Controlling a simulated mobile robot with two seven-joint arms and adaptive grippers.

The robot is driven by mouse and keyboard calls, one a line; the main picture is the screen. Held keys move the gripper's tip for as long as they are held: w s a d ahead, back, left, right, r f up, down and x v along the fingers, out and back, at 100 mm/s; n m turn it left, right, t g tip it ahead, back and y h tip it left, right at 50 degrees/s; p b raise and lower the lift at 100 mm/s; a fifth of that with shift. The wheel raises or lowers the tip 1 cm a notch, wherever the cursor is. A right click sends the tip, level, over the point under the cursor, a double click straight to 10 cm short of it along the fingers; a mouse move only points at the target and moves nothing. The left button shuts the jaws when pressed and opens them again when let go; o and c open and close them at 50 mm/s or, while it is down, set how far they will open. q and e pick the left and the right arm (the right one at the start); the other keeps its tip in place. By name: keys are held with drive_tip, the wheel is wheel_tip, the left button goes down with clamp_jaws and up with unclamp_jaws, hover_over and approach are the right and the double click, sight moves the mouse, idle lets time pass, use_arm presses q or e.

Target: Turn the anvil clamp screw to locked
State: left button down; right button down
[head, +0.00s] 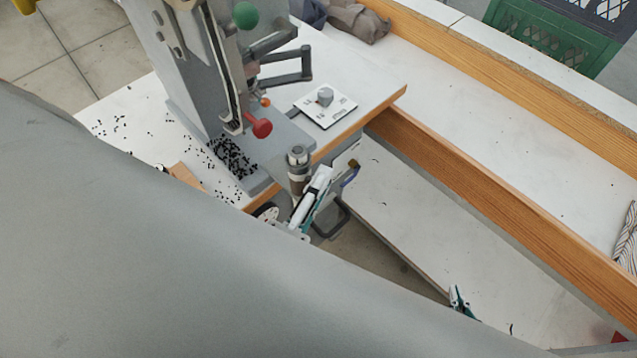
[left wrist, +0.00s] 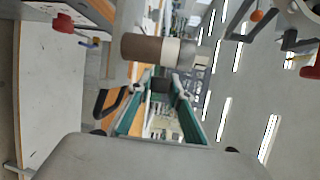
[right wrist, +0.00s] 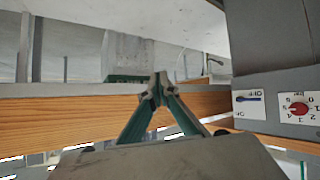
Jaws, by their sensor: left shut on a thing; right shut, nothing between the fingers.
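The anvil post (head: 298,160), a short upright cylinder with a metal top and brown lower part, stands at the front end of the grey press base. It lies across the left wrist view (left wrist: 155,48). My left gripper (head: 316,184) is beside the post. Its fingertips (left wrist: 161,84) are shut on a small dark piece next to the post, apparently the clamp screw (left wrist: 160,85), largely hidden by the fingers. No lock marking is readable. My right gripper (head: 457,299) is shut and empty, away at the lower right; its tips meet in the right wrist view (right wrist: 159,84).
The grey press (head: 188,75) has a red knob (head: 261,128) and a green knob (head: 245,15). A white plate with a grey knob (head: 325,97) lies behind the post. Black eyelets (head: 232,157) are scattered around the base. A wooden rail (head: 470,180) runs along the right.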

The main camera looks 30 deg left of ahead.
use_arm(q)
drive_tip(key=g+p, duration=0.1)
drive_tip(key=p, duration=0.1)
drive_tip(key=shift+r+p, duration=0.35)
drive_tip(key=shift+p, duration=0.05)
drive_tip(key=shift+m+g+p, duration=0.3)
drive_tip(key=shift+g+p, duration=0.1)
drive_tip(key=shift+f+p, duration=0.1)
drive_tip(key=shift+p, duration=0.2)
drive_tip(key=shift+f+g, duration=0.1)
drive_tip(key=shift+g, duration=0.2)
drive_tip(key=shift+f, duration=0.1)
drive_tip(key=c, duration=2)
unclamp_jaws()
drive_tip(key=shift+o, duration=0.9)
use_arm(e)
drive_tip(key=r, duration=0.1)
drive_tip(key=d+r, duration=0.1)
drive_tip(key=shift+s+d+r+h, duration=0.15)
drive_tip(key=shift+s+r+h, duration=0.15)
drive_tip(key=shift+r, duration=0.1)
drive_tip(key=shift+r, duration=0.15)
